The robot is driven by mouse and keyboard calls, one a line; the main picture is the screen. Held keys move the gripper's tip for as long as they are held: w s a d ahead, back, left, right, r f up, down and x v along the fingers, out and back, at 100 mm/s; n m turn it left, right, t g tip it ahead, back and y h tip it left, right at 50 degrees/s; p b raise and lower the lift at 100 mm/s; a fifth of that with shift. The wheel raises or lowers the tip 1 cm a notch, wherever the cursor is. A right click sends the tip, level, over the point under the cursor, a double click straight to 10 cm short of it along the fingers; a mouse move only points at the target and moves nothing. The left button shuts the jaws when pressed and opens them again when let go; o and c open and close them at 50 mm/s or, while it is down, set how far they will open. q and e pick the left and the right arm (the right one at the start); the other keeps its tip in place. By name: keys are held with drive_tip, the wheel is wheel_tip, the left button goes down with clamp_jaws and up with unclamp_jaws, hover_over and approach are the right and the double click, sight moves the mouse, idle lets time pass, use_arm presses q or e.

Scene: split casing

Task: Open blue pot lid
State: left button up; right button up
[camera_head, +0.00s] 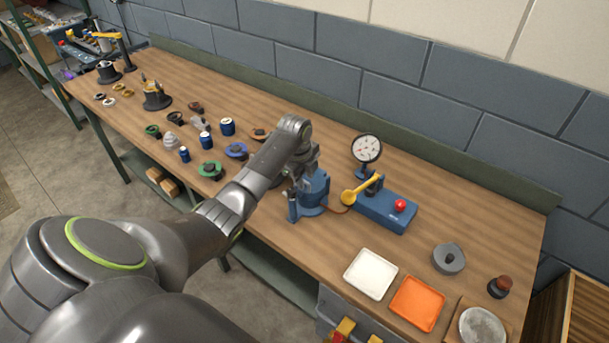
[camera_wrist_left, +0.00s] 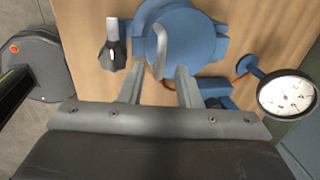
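The blue pot (camera_head: 313,190) stands on the wooden bench, partly hidden by my left arm in the head view. In the left wrist view its round blue lid (camera_wrist_left: 190,35) is on the pot, with a pale upright handle (camera_wrist_left: 161,48) across it. A black knob with a silver end (camera_wrist_left: 114,45) sits at the pot's left side in that view. My left gripper (camera_wrist_left: 160,72) is over the lid, its two fingers apart on either side of the handle, with gaps visible. Whether the fingertips reach down to the handle's height is unclear. My right gripper is in neither view.
A dial gauge (camera_head: 366,149) and a blue block with a red button (camera_head: 385,208) and a yellow lever (camera_head: 360,189) stand close right of the pot. A white tray (camera_head: 370,274) and an orange tray (camera_head: 417,303) lie nearer the front. Several small parts lie left.

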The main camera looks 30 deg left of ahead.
use_arm(q)
drive_tip(key=shift+f, duration=0.1)
clamp_jaws()
idle(0.4)
